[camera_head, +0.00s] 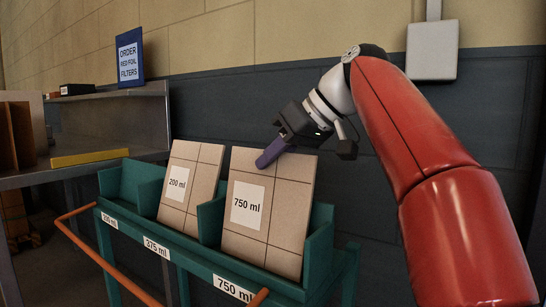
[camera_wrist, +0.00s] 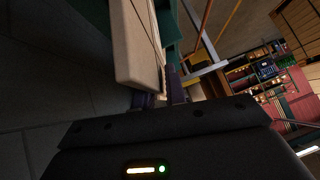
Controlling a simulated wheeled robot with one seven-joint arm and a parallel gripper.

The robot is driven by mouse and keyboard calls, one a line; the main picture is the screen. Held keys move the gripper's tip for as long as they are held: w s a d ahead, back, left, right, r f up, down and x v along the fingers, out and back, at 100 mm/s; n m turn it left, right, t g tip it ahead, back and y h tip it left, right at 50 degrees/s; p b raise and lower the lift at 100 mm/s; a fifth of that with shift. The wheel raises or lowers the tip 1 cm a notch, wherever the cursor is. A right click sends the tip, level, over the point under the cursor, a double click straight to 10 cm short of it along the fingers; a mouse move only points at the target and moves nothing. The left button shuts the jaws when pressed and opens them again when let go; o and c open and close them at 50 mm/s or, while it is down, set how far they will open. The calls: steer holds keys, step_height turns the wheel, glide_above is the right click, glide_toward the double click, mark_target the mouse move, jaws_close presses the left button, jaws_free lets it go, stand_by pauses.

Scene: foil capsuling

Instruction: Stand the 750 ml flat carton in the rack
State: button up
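The 750 ml flat carton (camera_head: 283,207) is a tan panel with a white label. It stands leaning slightly back in the right compartment of the teal rack (camera_head: 171,252), above the 750 ml tag. Its lower edge meets the rack's front lip; whether it bears on the floor is hidden. My gripper (camera_head: 270,155) is at its top edge, one purple finger across its front face. In the wrist view the carton (camera_wrist: 137,45) runs up from between the purple fingers (camera_wrist: 163,96), which appear closed on it. The rear finger is mostly hidden.
A 200 ml carton (camera_head: 204,173) stands in the middle compartment, above the 375 ml tag. The left compartment (camera_head: 122,184) looks empty. An orange rail (camera_head: 105,262) runs along the rack's front. A grey shelf (camera_head: 118,119) stands left, and a wall is close behind.

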steer(key=o, duration=0.3)
steer(key=shift+o, duration=0.2)
